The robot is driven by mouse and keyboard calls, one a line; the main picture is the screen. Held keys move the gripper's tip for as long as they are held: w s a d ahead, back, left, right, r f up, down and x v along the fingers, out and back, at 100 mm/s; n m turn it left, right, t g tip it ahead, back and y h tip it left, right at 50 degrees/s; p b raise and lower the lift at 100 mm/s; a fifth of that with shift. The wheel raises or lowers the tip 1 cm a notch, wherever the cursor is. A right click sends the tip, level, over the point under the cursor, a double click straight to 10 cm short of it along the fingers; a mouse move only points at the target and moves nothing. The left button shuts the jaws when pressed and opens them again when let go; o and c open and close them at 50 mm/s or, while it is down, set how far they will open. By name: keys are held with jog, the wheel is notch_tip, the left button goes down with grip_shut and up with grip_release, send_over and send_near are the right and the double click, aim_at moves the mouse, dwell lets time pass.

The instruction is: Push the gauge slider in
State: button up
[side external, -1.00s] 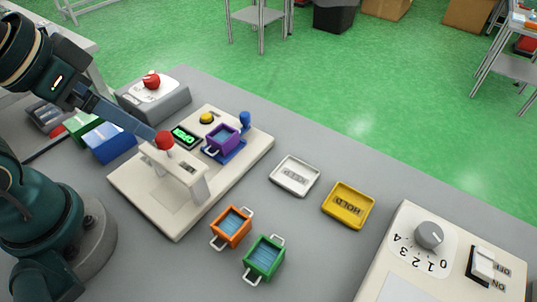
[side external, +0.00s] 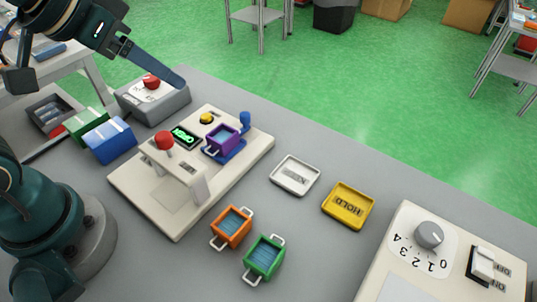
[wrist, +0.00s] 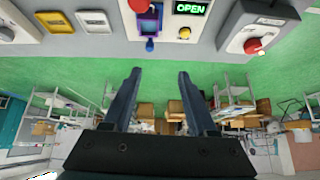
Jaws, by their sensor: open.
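The gauge station is a cream base (side external: 140,190) with a red ball knob (side external: 165,140), a small green-lit display (side external: 186,137) and a yellow button (side external: 207,117). The display (wrist: 190,8) reads OPEN in the wrist view. A blue slider (side external: 236,152) with an upright blue knob (side external: 245,119) carries a purple tray (side external: 222,137). In the wrist view the blue knob (wrist: 150,46) lies ahead of the fingers, near the station's edge. My gripper (side external: 183,83) is open and empty, raised above and behind the station. Its two fingers (wrist: 160,72) touch nothing.
A grey box with a red button (side external: 151,81) stands beside the station. Green and orange trays (side external: 231,226), white and yellow HOLD plates (side external: 348,204) and a dial panel (side external: 428,235) lie to the right. Blue and green boxes (side external: 109,141) are at left.

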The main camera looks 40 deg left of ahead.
jog(key=w+d+f, duration=0.1)
jog(key=w+f, duration=0.2)
jog(key=w, duration=0.6)
jog(key=m+g, duration=0.1)
jog(key=g, duration=0.2)
send_over(245, 114)
jog(key=s, duration=0.2)
jog(key=f, duration=0.7)
jog(key=shift+s+a+f, duration=0.1)
jog(key=shift+s, duration=0.1)
jog(key=shift+x, duration=2.5)
grip_shut()
